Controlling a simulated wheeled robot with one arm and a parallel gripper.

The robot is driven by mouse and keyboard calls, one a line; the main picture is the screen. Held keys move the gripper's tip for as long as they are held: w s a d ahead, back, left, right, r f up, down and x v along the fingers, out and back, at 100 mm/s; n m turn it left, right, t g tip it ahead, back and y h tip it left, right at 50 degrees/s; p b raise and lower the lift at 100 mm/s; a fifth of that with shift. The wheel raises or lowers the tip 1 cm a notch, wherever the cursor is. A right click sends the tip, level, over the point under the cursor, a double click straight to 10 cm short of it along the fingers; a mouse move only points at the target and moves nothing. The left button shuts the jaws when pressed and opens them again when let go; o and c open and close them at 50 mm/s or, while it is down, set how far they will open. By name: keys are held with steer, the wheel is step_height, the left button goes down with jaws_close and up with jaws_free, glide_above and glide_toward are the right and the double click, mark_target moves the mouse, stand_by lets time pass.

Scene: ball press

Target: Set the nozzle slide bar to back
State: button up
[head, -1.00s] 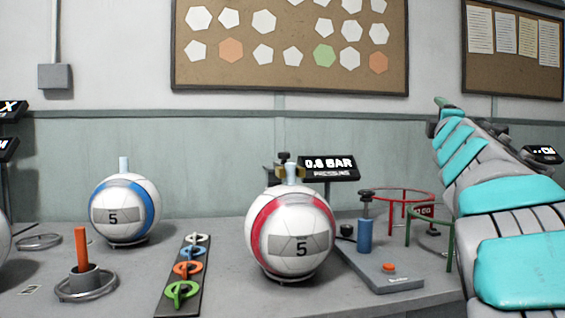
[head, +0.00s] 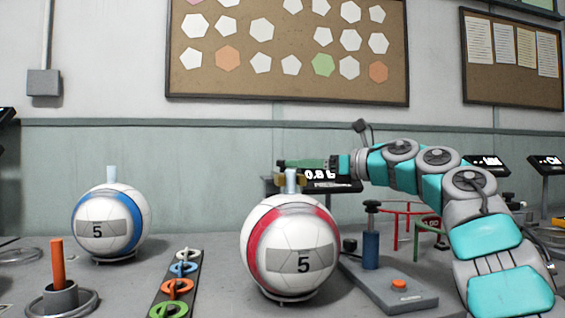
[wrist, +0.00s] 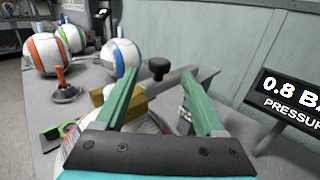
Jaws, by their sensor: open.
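A white ball with a red band (head: 290,250) sits on the bench in the head view, with a pale nozzle (head: 292,181) on its top. My gripper (head: 281,163) reaches in from the right, just above and behind that nozzle. In the wrist view my gripper (wrist: 163,75) has its two green fingers spread apart. A black knob (wrist: 159,68) shows between the fingertips, with a grey bar (wrist: 190,76) running near it. A brass block (wrist: 102,97) lies beside the left finger. I cannot tell which way the slide bar is set; the fingers hide part of the fitting.
A pressure display (head: 322,183) reading 0.8 stands behind the ball, partly hidden by my gripper. A blue-banded ball (head: 112,222) and an orange post (head: 58,262) stand left. A pump base with a blue cylinder (head: 371,250) and red button is right.

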mark_target(283, 162)
steer(key=p+x, duration=0.2)
steer(key=x, duration=0.4)
steer(key=shift+s, duration=0.1)
jaws_close()
stand_by(0.4)
steer(key=shift+r, duration=0.1)
stand_by(0.8)
